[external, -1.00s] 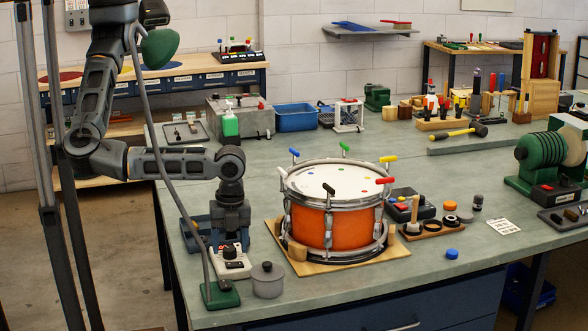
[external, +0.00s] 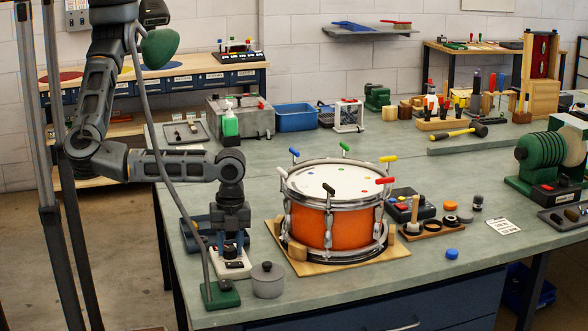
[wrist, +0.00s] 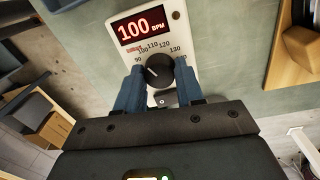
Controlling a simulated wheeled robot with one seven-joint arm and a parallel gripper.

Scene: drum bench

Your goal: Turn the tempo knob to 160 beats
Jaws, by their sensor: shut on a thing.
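The metronome (external: 232,266) is a small white box on the left part of the bench, below my gripper (external: 230,243). In the wrist view, its red display (wrist: 143,25) reads 100 BPM. The black tempo knob (wrist: 159,71) is round, with a pale pointer line toward the upper left, near the 100 mark. Printed numbers from 90 to 130 show around it; the rest of the scale is hidden by my fingers. My gripper also shows in the wrist view (wrist: 160,85), its two blue fingers shut on the knob from both sides.
An orange drum (external: 322,228) with coloured tuning keys stands on a wooden board (external: 399,247) just right of the metronome. A grey lidded pot (external: 267,281) and a green lamp base (external: 221,295) stand close in front. A blue tray (external: 196,232) lies behind.

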